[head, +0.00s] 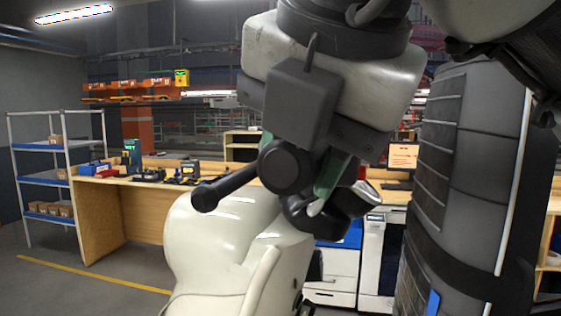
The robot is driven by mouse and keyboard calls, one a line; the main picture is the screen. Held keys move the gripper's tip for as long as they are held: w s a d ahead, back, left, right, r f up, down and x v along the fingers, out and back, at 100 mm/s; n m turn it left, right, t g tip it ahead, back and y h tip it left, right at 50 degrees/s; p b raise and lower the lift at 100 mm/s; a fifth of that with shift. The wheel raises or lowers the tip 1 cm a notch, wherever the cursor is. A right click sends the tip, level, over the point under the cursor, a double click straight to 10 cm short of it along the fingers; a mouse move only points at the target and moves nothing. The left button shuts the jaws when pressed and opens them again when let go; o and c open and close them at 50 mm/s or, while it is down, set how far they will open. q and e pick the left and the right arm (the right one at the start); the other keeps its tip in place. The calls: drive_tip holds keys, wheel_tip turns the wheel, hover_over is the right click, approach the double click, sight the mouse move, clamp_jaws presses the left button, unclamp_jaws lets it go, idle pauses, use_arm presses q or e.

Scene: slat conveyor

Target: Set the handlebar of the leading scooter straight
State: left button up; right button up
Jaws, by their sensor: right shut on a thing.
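The cream scooter body (228,240) stands low in the middle of the head view. Its dark handlebar (230,185) sticks out to the left, and its grip end hangs lower than the middle. My right gripper (297,180) comes down from above and is shut on the handlebar near its middle, with greenish fingers on either side. A round dark part at the middle and my gripper's body hide much of the handlebar. The handlebar's angle to the body is hard to judge. My left gripper is not in view.
A wooden workbench (118,216) with tools stands behind to the left, beside a blue-and-white shelf rack (42,179). White and blue cabinets (372,262) stand behind the scooter. A yellow line (92,274) crosses open floor at lower left. The conveyor cannot be made out.

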drive_tip(key=shift+s+d+f+n+b, duration=0.3)
drive_tip(key=shift+s+d+f+b, duration=0.1)
drive_tip(key=shift+d+f+b, duration=0.3)
drive_tip(key=shift+d, duration=0.1)
drive_tip(key=d+b, duration=0.1)
drive_tip(key=s+d+f+n+b, duration=0.1)
drive_tip(key=shift+f+y+b, duration=0.2)
drive_tip(key=shift+y+b, duration=0.2)
drive_tip(key=o, duration=1)
drive_tip(key=shift+d+r, duration=0.15)
drive_tip(key=shift+r, duration=0.05)
